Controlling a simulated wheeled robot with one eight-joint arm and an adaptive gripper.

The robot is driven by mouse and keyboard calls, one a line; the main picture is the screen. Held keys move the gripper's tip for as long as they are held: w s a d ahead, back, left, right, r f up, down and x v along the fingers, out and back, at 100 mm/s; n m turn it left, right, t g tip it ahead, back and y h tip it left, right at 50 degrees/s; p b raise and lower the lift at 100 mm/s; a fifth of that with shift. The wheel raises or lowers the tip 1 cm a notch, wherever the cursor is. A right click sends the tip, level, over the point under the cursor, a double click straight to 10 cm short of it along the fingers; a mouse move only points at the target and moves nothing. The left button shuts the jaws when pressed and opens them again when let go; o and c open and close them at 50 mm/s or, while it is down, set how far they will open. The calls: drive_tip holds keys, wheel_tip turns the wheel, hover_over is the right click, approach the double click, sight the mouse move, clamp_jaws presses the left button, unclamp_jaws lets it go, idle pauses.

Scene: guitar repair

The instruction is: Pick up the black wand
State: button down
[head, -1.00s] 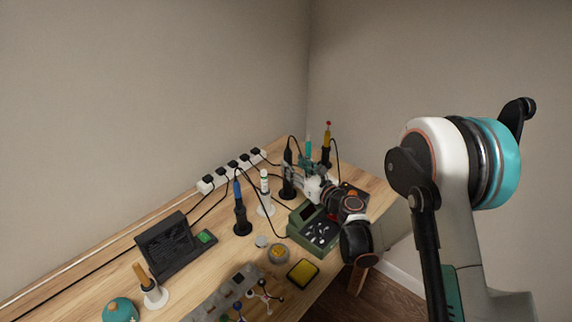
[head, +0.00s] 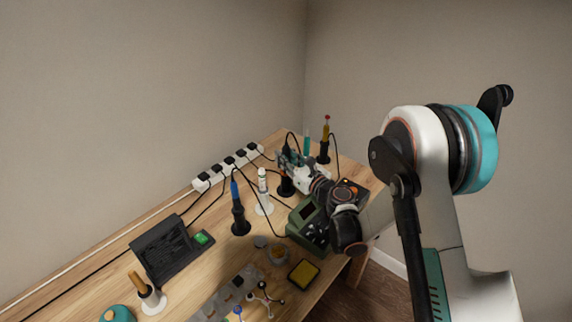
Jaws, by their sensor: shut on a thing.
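The black wand (head: 289,142) is upright near the far end of the workbench, with a thin dark cord from its top. My gripper (head: 287,158) is shut on it; the fingers hide part of its length. A black holder (head: 286,187) stands just below. I cannot tell whether the wand's lower end is clear of the holder.
A white tool (head: 262,182) and a blue tool (head: 236,192) stand left. A green station (head: 308,222) lies under my wrist. A power strip (head: 229,167) runs along the wall side.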

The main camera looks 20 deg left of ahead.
drive_tip(key=shift+r, duration=0.15)
wheel_tip(320, 180, up, 20)
drive_tip(key=p, duration=0.6)
drive_tip(key=shift+p, duration=0.35)
